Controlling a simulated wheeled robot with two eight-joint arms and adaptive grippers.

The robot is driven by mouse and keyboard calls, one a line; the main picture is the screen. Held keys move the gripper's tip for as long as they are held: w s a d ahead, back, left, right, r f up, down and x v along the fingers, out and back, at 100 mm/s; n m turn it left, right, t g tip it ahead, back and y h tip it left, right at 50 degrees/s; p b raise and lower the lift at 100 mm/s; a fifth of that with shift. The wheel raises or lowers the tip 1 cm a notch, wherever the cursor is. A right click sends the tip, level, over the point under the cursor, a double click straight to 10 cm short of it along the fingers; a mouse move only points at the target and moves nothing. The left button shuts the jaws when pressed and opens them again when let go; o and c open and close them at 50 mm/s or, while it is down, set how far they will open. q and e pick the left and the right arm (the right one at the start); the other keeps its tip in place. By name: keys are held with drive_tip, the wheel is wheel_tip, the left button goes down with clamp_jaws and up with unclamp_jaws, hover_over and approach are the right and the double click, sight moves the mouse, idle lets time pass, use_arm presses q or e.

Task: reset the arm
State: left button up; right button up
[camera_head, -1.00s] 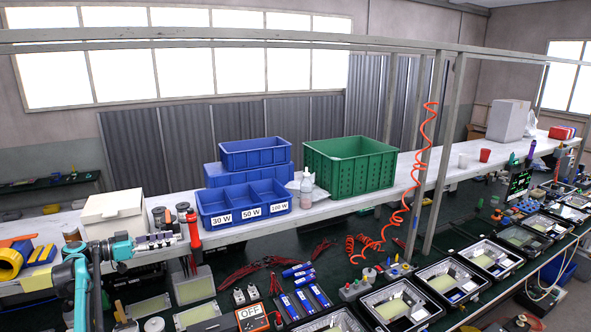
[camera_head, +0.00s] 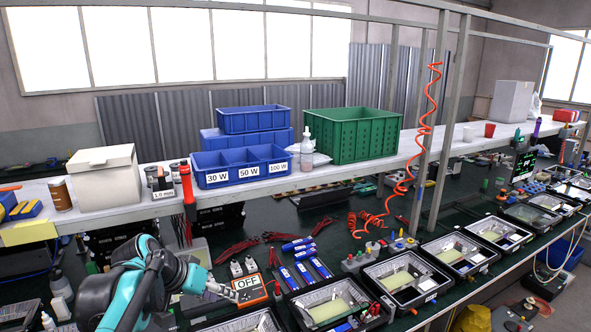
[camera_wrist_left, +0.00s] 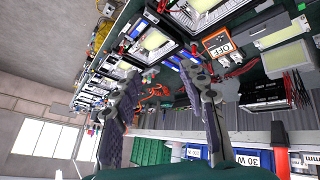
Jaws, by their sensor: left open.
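My left arm comes in at the lower left of the head view, and its gripper (camera_head: 222,291) hangs over the workbench just left of the orange OFF box (camera_head: 250,290). In the left wrist view the two dark fingers of this gripper (camera_wrist_left: 163,105) stand wide apart with nothing between them. The OFF box also shows in the wrist view (camera_wrist_left: 217,45), beyond the right finger. My right gripper is in neither view.
Floodlight housings (camera_head: 331,303) line the bench front to the right. Blue marker-like tubes (camera_head: 303,273) lie right of the OFF box. A shelf (camera_head: 110,210) above carries a blue labelled bin (camera_head: 240,180), a green crate (camera_head: 350,160) and a white box (camera_head: 103,185). Posts (camera_head: 437,150) rise from the bench.

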use_arm(q)
drive_tip(key=s+f+n+t+y+b, duration=0.1)
drive_tip(key=s+f+y+b, duration=0.3)
drive_tip(key=s+f+b, duration=0.5)
drive_tip(key=s+f+n, duration=0.1)
drive_tip(key=s+f, duration=1)
drive_tip(key=f, duration=0.3)
drive_tip(key=shift+s, duration=0.15)
drive_tip(key=shift+f, duration=0.15)
